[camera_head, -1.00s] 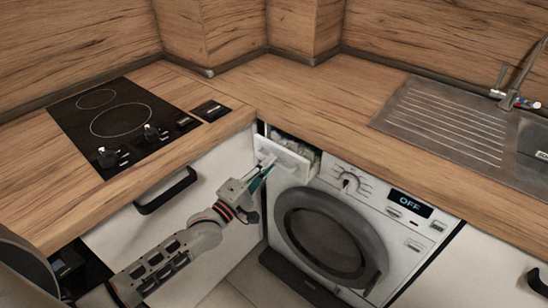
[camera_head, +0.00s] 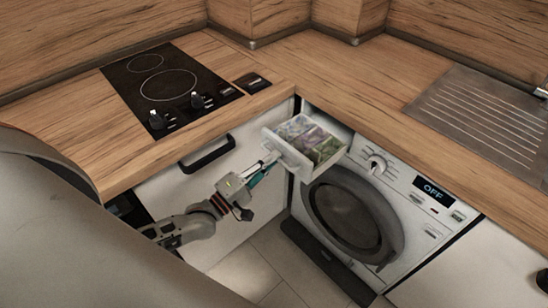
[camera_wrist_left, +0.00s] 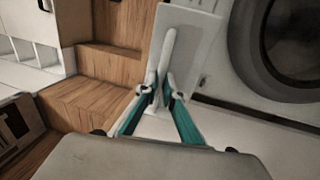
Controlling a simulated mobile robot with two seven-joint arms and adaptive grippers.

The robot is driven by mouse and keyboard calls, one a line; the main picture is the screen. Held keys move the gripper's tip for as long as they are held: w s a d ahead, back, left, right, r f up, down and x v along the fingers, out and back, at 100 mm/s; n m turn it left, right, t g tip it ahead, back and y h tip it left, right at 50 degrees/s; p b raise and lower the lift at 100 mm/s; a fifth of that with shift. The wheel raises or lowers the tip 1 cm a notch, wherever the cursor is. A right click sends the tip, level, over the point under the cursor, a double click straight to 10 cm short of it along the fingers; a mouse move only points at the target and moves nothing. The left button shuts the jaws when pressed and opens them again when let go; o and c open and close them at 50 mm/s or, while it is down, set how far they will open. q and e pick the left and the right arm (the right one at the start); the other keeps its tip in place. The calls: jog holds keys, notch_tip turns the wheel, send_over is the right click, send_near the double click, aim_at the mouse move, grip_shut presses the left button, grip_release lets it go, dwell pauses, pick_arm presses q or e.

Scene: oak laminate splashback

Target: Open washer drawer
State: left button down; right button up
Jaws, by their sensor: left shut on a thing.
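The washer (camera_head: 352,215) is white with a round dark door and a display reading OFF, under the wooden counter. Its drawer (camera_head: 321,160) is pulled well out at the machine's upper left, and its inside with grey-green and purplish contents shows. My left gripper (camera_head: 268,163) is shut on the handle at the drawer's white front. In the left wrist view, the teal fingers of my left gripper (camera_wrist_left: 160,97) close from both sides on the pale upright handle (camera_wrist_left: 166,60) of the drawer front (camera_wrist_left: 193,40). My right gripper is not in view.
A black cooktop (camera_head: 170,87) is set in the counter at left. A cabinet with a black handle (camera_head: 207,154) stands close to my left arm. A steel sink drainer (camera_head: 482,112) lies at right. Floor shows below the drawer.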

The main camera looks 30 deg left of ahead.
pick_arm(q)
jog(key=c, duration=2.2)
grip_release()
jog(key=shift+o, duration=0.2)
jog(key=v, duration=1.2)
jog(key=s+d+f+m+g+y, duration=0.2)
jog(key=s+d+f+m+g, duration=0.1)
jog(key=f+m, duration=0.5)
jog(key=s+d+f+m+g+y, duration=0.2)
jog(key=s+d+f+m+g, duration=0.2)
jog(key=d+f+m, duration=0.3)
jog(key=f+m+g, duration=0.1)
jog(key=m, duration=0.2)
jog(key=shift+s, duration=0.3)
